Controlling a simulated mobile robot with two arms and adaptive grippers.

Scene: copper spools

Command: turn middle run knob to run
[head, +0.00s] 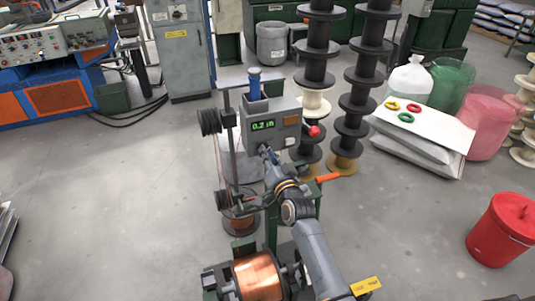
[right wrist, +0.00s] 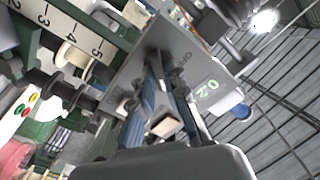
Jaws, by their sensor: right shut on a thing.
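A grey control box (head: 287,108) stands on a post in the middle of the head view, with a lit green display (head: 262,125). My right gripper (head: 267,151) reaches its lower front face. In the right wrist view, the gripper (right wrist: 160,100) is shut at the box's grey panel (right wrist: 180,42). It is shut on the run knob, which the fingers mostly hide. The word OFF shows on the panel beside the fingers; other lettering on the opposite side is hard to read. The knob's exact angle cannot be told. My left gripper is not in view.
A red knob (head: 313,131) sticks out at the box's right side, and an orange handle (head: 328,178) lies below it. A copper spool (head: 258,277) is in front. Stacked dark spools (head: 357,103) stand behind. Open floor lies left and right.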

